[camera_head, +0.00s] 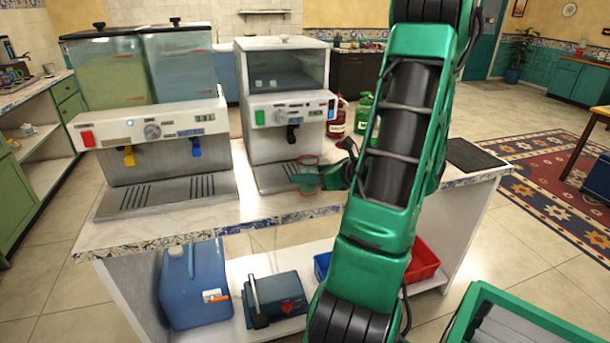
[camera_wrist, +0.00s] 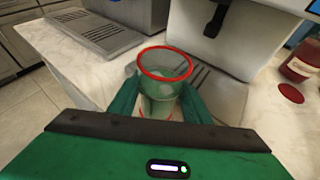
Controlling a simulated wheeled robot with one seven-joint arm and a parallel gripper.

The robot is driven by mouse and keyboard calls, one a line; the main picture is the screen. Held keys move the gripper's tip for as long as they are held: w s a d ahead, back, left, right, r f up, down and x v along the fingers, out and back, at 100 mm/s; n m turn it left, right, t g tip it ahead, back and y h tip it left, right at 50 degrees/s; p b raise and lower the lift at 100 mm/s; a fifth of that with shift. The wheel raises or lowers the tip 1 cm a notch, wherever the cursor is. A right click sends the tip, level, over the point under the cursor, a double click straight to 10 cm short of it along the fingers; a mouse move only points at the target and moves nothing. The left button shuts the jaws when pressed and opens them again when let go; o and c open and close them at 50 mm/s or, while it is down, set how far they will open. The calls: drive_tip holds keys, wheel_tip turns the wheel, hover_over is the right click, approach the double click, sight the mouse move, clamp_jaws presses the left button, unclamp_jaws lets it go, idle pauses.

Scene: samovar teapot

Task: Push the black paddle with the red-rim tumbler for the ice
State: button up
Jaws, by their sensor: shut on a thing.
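The red-rim tumbler (camera_wrist: 163,84) is clear, with a red ring at its mouth, and stands upright between my fingers in the wrist view. My gripper (camera_wrist: 158,108) is shut on it. In the head view my gripper (camera_head: 307,178) holds the tumbler (camera_head: 308,160) at the front of the ice machine (camera_head: 287,95), over or near its drip tray. The black paddle (camera_head: 292,133) hangs under the machine's control panel; in the wrist view the paddle (camera_wrist: 215,20) is beyond the tumbler, a little to the right and apart from it. Something pale shows inside the tumbler, too unclear to name.
A two-tank drink dispenser (camera_head: 150,125) stands left on the same counter (camera_head: 200,222). A red bottle (camera_head: 337,118) and a green bottle (camera_head: 363,113) stand right of the ice machine. A black mat (camera_head: 470,155) lies at the counter's right end. A blue jug (camera_head: 196,285) is on the shelf below.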

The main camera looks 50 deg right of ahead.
drive_tip(key=shift+s+r, duration=0.1)
drive_tip(key=shift+r, duration=0.1)
idle(0.3)
drive_tip(key=shift+w+d, duration=1.15)
drive_tip(key=shift+w, duration=0.75)
drive_tip(key=shift+w+d, duration=1.1)
drive_tip(key=shift+w, duration=0.85)
drive_tip(key=shift+w+d, duration=1.15)
drive_tip(key=shift+w, duration=0.75)
drive_tip(key=shift+w+d, duration=0.5)
drive_tip(key=shift+w, duration=0.3)
drive_tip(key=shift+s, duration=0.15)
drive_tip(key=shift+s+a, duration=0.45)
drive_tip(key=shift+s, duration=0.25)
drive_tip(key=shift+s+a, duration=0.4)
drive_tip(key=shift+s, duration=0.25)
drive_tip(key=shift+s+a, duration=0.45)
drive_tip(key=shift+s, duration=0.25)
drive_tip(key=shift+s+a, duration=0.9)
drive_tip(key=shift+s, duration=0.5)
drive_tip(key=shift+s+a, duration=0.85)
drive_tip(key=shift+s, duration=0.55)
drive_tip(key=shift+s+a, duration=0.9)
drive_tip(key=shift+s, duration=0.5)
